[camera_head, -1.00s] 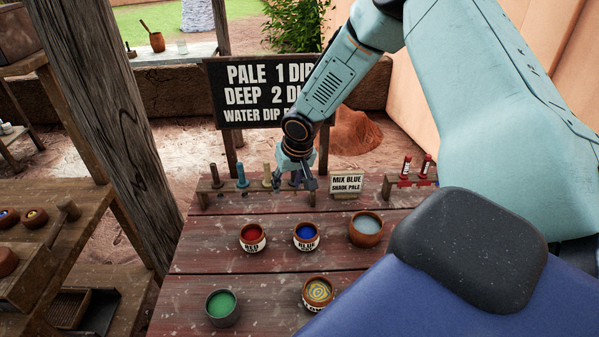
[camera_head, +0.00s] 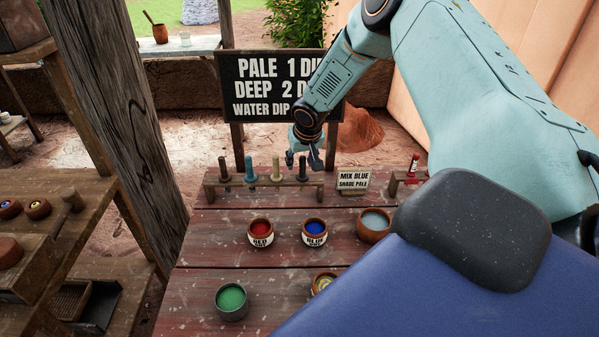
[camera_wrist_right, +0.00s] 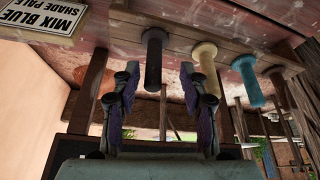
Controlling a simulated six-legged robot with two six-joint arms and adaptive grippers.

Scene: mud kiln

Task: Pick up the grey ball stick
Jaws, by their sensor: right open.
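The grey ball stick (camera_head: 303,169) stands upright at the right end of the wooden rack (camera_head: 237,186). In the right wrist view the dark grey stick (camera_wrist_right: 154,62) shows between the fingertips, with space on both sides. My right gripper (camera_head: 303,160) is open and empty, at the top of the grey stick. Its two spread fingers (camera_wrist_right: 160,82) also show in the wrist view. I cannot tell whether they touch the stick. My left gripper is not in view.
A tan stick (camera_head: 277,169) is the close neighbour, then a blue stick (camera_head: 250,170) and a brown one (camera_head: 224,170). A small sign (camera_head: 353,181) stands right of the rack. Red (camera_head: 261,231) and blue (camera_head: 315,231) paint pots stand in front. A large board (camera_head: 262,85) is behind.

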